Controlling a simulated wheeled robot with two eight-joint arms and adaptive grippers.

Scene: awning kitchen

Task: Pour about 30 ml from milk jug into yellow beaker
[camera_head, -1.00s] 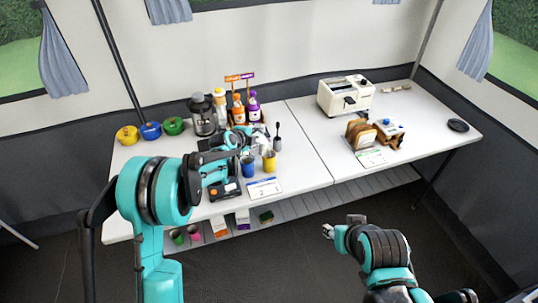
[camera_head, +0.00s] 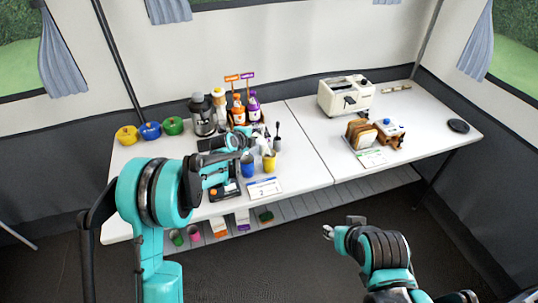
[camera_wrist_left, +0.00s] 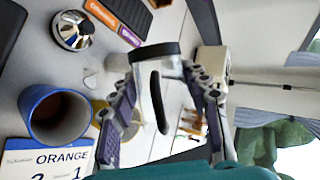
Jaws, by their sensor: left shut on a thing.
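My left gripper (camera_head: 252,143) is shut on the milk jug (camera_head: 264,145), a small pale jug just above the yellow beaker (camera_head: 269,163). The jug appears tilted, but its spout and any stream of milk are too small to make out. In the left wrist view the clear jug with a dark handle (camera_wrist_left: 158,103) sits between the gripper's fingers (camera_wrist_left: 165,110). The yellow beaker is mostly hidden there behind a finger. The yellow beaker stands upright on the table; its contents are not visible. My right gripper (camera_head: 328,232) is away from the table, too small to judge.
A blue beaker (camera_head: 247,167) with dark liquid stands left of the yellow one; it also shows in the left wrist view (camera_wrist_left: 38,92). A number card (camera_head: 265,187) lies in front. Bottles (camera_head: 238,110) and a coffee maker (camera_head: 203,116) stand behind. The toaster (camera_head: 345,96) is right.

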